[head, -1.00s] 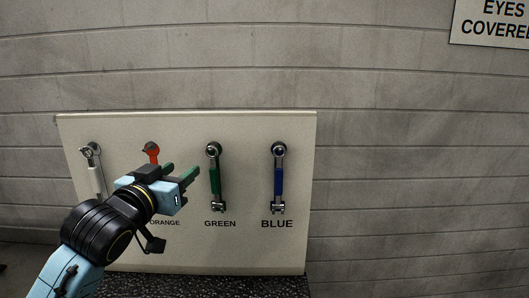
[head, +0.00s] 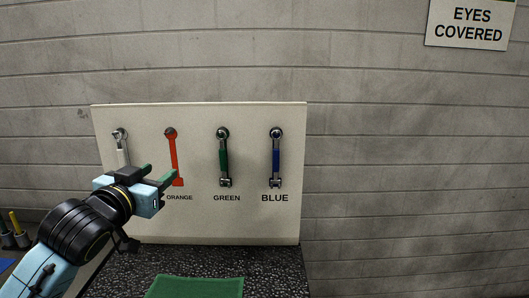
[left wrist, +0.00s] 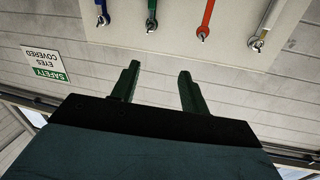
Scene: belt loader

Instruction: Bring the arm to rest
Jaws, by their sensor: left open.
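My left gripper (head: 160,174) is open, with its two green fingers apart and nothing between them. In the head view it is in front of the lower left of the tool board, over the foot of the orange wrench (head: 173,155). In the left wrist view the open fingers (left wrist: 158,82) point toward the board, with clear space between them. The green wrench (head: 223,158) and the blue wrench (head: 276,158) hang on the board to the right. A white-handled wrench (head: 121,145) hangs at the left, its lower part hidden by my gripper. My right gripper is out of view.
The pale tool board (head: 250,225) stands before a grey block wall (head: 400,150). Below is a dark speckled top (head: 270,270) with a green mat (head: 200,288). A sign (head: 470,24) is on the wall. Yellow and dark items (head: 16,230) stand at the far left.

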